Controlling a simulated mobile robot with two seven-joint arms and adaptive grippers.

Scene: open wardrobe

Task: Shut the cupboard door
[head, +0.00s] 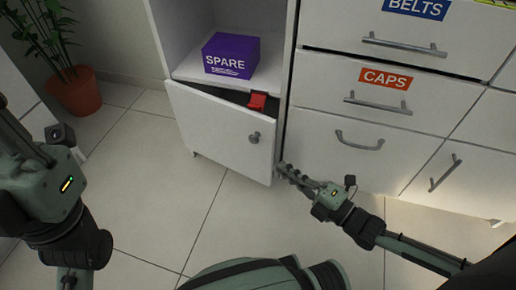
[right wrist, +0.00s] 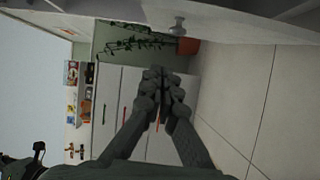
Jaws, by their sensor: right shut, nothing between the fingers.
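The white cupboard door (head: 215,125) stands ajar below an open shelf, with a dark gap behind its top edge. Its round knob (head: 254,137) is near the right edge. My right gripper (head: 281,169) is shut and empty beside the door's lower right corner; I cannot tell whether it touches. In the right wrist view its closed fingers (right wrist: 160,84) are in the middle, with the knob (right wrist: 178,27) beyond them near the top. My left arm is at the left of the head view; its fingers cannot be made out clearly.
A red object (head: 257,102) shows in the gap behind the door top. A purple SPARE box (head: 230,55) sits on the shelf above. Drawers labelled BELTS (head: 416,8) and CAPS (head: 385,78) are at right. A potted plant (head: 75,92) stands at left. The tiled floor before the door is clear.

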